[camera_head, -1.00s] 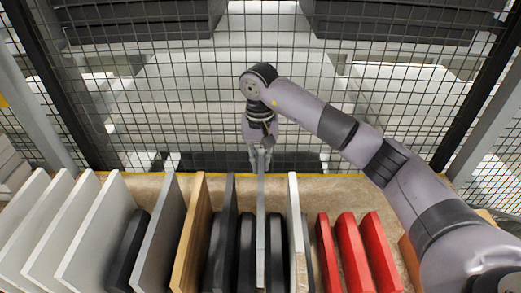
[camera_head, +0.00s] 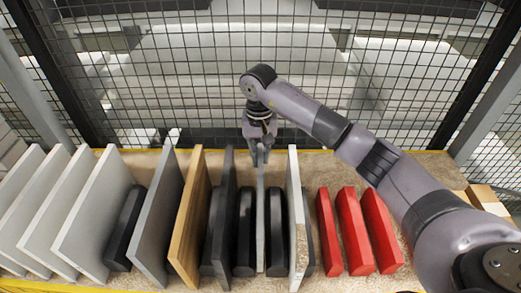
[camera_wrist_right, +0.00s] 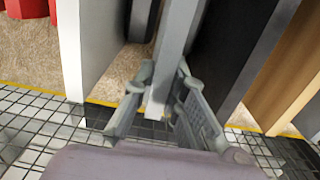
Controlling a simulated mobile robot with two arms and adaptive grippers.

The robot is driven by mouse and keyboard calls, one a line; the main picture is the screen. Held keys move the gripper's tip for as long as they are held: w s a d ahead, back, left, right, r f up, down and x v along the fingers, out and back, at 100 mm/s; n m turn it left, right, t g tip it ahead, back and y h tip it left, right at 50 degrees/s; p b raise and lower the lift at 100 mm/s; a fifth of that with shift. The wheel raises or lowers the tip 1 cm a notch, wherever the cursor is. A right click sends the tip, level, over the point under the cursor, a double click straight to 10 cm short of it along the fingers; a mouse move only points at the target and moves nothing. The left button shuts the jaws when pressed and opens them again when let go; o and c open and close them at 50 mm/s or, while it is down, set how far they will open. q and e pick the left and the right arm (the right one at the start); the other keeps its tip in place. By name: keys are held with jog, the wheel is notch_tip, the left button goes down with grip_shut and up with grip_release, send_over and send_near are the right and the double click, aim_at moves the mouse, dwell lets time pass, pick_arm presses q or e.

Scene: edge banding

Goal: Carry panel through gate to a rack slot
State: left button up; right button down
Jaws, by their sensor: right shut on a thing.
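My right gripper (camera_head: 260,152) reaches in from the right and is shut on the far end of a thin light-grey panel (camera_head: 260,215). The panel stands upright, edge-on, between two black rounded blocks among a row of boards. In the right wrist view the two fingers (camera_wrist_right: 160,88) pinch the grey panel (camera_wrist_right: 177,38) from both sides near its end. The lower edge of the panel is hard to make out in the head view. No gate opening can be told apart from the mesh. My left gripper is not in view.
White panels (camera_head: 95,215) stand at left, with a wooden board (camera_head: 190,220) and a white board (camera_head: 293,215) nearer the held panel. Red blocks (camera_head: 352,232) stand right. A wire-mesh fence (camera_head: 190,90) runs behind. Bare tan surface (camera_head: 425,170) shows at right.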

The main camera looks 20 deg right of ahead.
jog(key=shift+f+b, duration=1.75)
jog(key=shift+f, duration=1)
jog(key=c, duration=1.5)
grip_release()
jog(key=shift+c, duration=0.2)
jog(key=shift+f, duration=0.1)
